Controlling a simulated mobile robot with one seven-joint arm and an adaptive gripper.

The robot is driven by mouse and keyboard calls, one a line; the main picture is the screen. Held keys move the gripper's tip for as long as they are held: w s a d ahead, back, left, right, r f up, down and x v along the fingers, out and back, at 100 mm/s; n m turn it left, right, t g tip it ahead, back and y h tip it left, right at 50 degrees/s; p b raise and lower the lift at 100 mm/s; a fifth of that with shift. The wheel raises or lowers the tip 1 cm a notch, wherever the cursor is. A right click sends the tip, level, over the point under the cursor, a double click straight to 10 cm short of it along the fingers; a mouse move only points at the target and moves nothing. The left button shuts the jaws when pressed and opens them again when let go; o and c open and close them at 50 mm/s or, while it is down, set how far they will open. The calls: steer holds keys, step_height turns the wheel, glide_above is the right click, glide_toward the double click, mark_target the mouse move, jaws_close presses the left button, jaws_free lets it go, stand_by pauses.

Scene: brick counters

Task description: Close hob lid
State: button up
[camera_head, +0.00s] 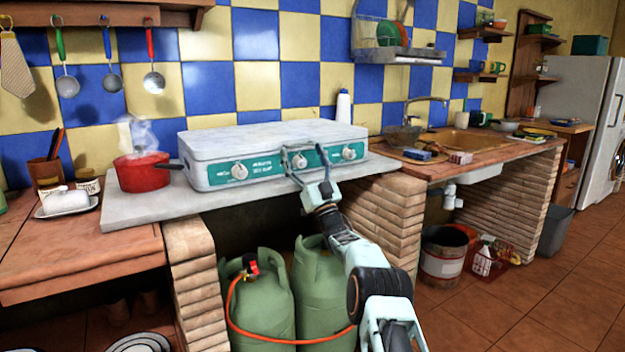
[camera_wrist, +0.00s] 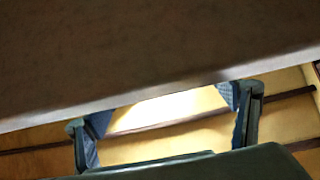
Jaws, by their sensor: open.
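The hob (camera_head: 215,174) stands on a grey slab, with a teal control panel and three knobs on its front. Its pale grey lid (camera_head: 265,137) lies flat across the top, and no burners show. My gripper (camera_head: 306,155) is in front of the panel, around the middle knob, with its fingers pointing up and apart. In the wrist view my gripper (camera_wrist: 165,120) has its two fingers wide apart with nothing between them. A broad dark surface with a straight edge fills the top of that view; I cannot tell whether it is the lid.
A steaming red pot (camera_head: 140,171) stands left of the hob on the grey slab (camera_head: 125,209). A white bottle (camera_head: 343,106) is behind the hob. Green gas cylinders (camera_head: 262,305) stand below. A sink (camera_head: 460,140) is to the right.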

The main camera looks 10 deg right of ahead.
steer(key=v, duration=1)
steer(key=shift+a, duration=0.1)
